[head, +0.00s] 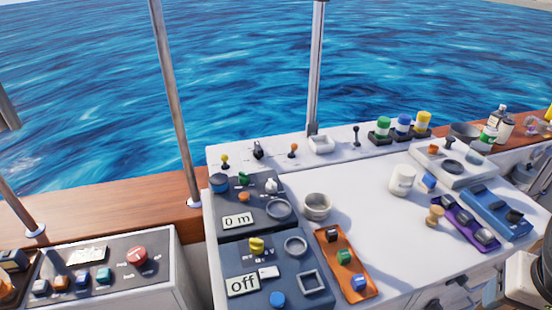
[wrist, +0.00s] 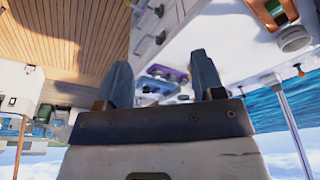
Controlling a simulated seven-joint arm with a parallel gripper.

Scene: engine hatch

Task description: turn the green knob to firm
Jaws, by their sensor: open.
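A small green knob (head: 243,179) stands on the dark upper panel (head: 262,221), above a display reading "0 m". The word "firm" is not readable at either one, so I cannot tell which is meant. My gripper (wrist: 160,62) shows in the wrist view with two blue-grey fingers spread apart and nothing between them. It is tilted and away from both green knobs. Its fingers do not show in the head view.
A grey bowl (head: 317,206) stands beside the upper panel. A lower dark panel (head: 270,290) shows "off" and has a yellow knob (head: 257,246). The white middle counter is mostly clear.

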